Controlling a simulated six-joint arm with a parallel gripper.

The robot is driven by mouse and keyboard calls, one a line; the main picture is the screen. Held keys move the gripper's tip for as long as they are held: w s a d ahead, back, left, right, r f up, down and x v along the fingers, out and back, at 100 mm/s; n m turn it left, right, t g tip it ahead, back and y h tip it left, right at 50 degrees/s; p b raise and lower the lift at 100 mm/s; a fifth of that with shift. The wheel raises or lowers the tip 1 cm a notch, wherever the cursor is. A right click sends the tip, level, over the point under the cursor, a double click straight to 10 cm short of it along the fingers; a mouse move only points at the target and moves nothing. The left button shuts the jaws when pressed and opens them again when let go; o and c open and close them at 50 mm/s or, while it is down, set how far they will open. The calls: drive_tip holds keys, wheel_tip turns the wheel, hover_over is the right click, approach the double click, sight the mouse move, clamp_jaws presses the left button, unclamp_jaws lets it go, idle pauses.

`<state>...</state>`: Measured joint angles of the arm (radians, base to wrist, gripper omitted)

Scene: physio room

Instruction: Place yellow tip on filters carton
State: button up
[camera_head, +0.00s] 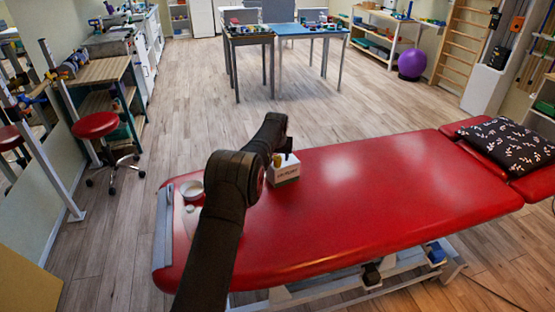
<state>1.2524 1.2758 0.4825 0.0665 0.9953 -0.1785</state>
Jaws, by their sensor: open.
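The filters carton (286,174), a small white box with printed lettering on its front, stands on the red treatment table. The yellow tip (277,160) is a small yellow piece at the carton's top left. It looks to rest on the carton's top, but at this size I cannot tell contact for certain. My gripper (284,154) is dark and small in view, right over the carton and close beside the yellow tip. Its jaws are open. My arm hides part of the table to the left of the carton.
The red table (400,190) is clear to the right of the carton, up to a patterned pillow (509,144) at its far right. A white bowl (192,189) and a small pale round item (190,208) lie on the left end. A red stool (96,125) stands further left.

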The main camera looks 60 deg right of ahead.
drive_tip(key=v, duration=1)
drive_tip(key=x, duration=1.2)
drive_tip(key=shift+a+r, duration=0.1)
drive_tip(key=shift+r, duration=0.1)
